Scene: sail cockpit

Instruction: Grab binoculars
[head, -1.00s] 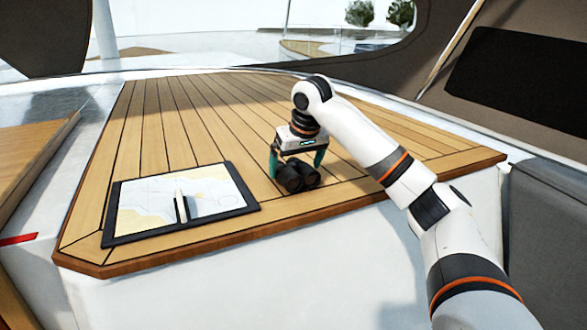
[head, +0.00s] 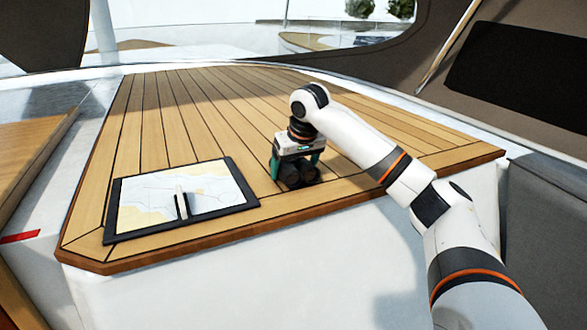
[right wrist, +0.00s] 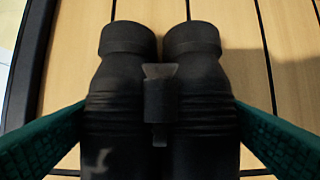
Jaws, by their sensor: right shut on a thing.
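The black binoculars (head: 296,177) stand on the wooden table near its front edge, to the right of the chart board. My right gripper (head: 296,172) is above them, pointing down, with its green fingers on either side of the barrels. In the right wrist view the binoculars (right wrist: 160,85) fill the middle, and the green fingers press against both barrels. The gripper is shut on them. They appear to be still at the table top; I cannot tell any gap beneath. My left gripper is not in view.
A chart board (head: 181,200) with a dark frame and a light divider-like tool (head: 182,204) lies to the left of the binoculars. The wooden table (head: 190,110) is clear behind them. A dark seat (head: 545,240) stands at the right.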

